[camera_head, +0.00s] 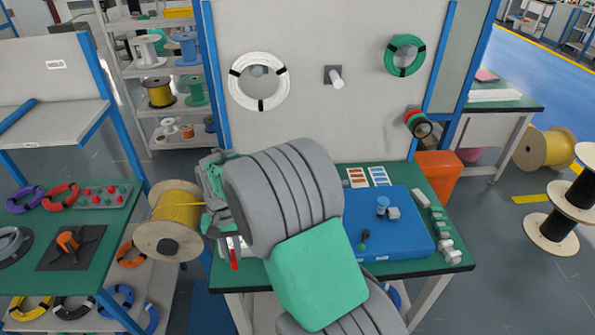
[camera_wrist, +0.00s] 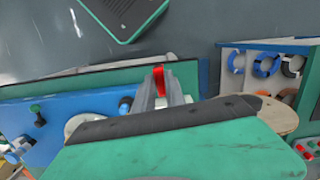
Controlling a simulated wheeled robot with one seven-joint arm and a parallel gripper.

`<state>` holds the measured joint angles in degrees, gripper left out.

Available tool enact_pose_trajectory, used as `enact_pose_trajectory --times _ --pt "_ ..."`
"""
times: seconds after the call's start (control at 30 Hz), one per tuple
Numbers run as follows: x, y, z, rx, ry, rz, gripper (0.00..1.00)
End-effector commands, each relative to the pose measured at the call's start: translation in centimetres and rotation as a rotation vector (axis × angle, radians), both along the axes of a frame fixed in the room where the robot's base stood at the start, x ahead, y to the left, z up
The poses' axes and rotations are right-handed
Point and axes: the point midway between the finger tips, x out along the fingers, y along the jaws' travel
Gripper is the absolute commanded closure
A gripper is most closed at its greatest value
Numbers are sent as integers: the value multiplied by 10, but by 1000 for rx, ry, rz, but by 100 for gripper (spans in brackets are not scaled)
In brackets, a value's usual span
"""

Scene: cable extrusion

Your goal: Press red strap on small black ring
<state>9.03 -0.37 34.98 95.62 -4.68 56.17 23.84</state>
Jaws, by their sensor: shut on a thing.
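My gripper (camera_wrist: 161,95) is shut on a thin red strap (camera_wrist: 160,76), which sticks out past the fingertips in the wrist view. In the head view the red end of the strap (camera_head: 234,259) shows below my wrist, over the left front part of the green workbench. My arm hides most of the gripper there. A black coil (camera_head: 75,306) lies on the lower shelf at the left; I cannot tell whether it is the small black ring. No other small black ring shows clearly, and part of the bench is hidden behind my arm.
A yellow spool (camera_head: 172,215) stands close left of my wrist. A white coil (camera_head: 259,81) and a green coil (camera_head: 405,55) hang on the back panel. An orange bin (camera_head: 437,172) is at right.

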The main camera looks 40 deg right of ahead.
Motion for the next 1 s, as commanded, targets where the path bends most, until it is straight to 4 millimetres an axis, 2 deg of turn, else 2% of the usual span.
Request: enact_pose_trajectory --times 0.03,0.1,0.23,0.4,0.5,0.6,0.67,0.87,1.0 --pt "14 -23 11 0 -7 -145 100" --pt "31 -53 20 2 -11 -362 100" --pt "58 -115 39 7 -15 -769 100" --pt "73 -199 59 19 -7 -1271 100" --pt "73 -236 67 26 -1 -1482 100" --pt "73 -257 71 31 3 -1610 100" --pt "72 -264 72 32 5 -1649 100" --pt "72 -265 61 33 7 -1666 100" --pt "72 -265 45 32 6 -1665 100"
